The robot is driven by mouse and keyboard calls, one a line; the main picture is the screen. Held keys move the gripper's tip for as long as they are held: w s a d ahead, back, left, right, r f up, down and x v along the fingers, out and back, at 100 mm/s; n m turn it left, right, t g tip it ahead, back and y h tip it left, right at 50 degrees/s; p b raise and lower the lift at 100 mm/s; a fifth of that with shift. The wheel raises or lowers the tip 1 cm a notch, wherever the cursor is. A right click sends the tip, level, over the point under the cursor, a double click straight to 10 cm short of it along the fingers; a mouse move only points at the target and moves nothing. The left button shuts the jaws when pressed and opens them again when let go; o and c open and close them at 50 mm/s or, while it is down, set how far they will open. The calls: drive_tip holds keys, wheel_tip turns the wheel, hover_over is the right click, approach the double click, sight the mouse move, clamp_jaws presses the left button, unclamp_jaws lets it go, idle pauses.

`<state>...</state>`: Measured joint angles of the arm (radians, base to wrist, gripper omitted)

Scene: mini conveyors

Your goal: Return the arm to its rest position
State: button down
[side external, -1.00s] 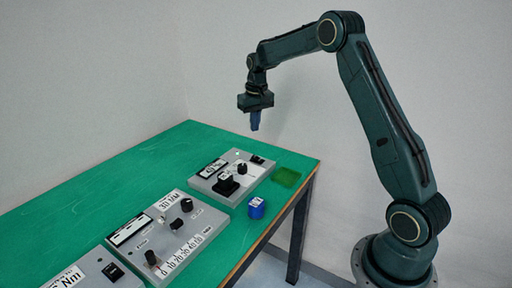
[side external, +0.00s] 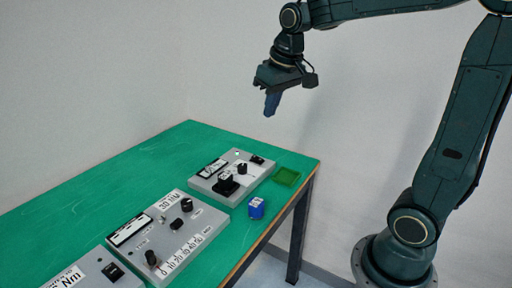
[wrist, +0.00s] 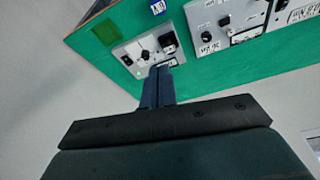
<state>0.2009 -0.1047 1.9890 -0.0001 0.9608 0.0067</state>
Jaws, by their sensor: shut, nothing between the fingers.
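My gripper (side external: 271,104) hangs in the air above and beyond the far right part of the green table, clear of everything. Its blue fingers are together with nothing between them. In the wrist view the gripper (wrist: 160,72) points toward the table, with a grey control panel past its fingertips. My arm reaches in from the right in the side view, with its upper links partly out of the frame.
The green table (side external: 110,175) carries grey control panels (side external: 205,212) in a row. A wall stands behind. The air around my gripper is free.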

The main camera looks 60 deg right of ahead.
drive_tip(key=s+a+f+n+t, duration=0.1)
drive_tip(key=s+a, duration=0.2)
drive_tip(key=s, duration=0.5)
drive_tip(key=s+a+f+n+t, duration=0.1)
drive_tip(key=s+a, duration=0.3)
drive_tip(key=s, duration=0.5)
drive_tip(key=shift+f+y, duration=0.15)
drive_tip(key=shift+y, duration=0.25)
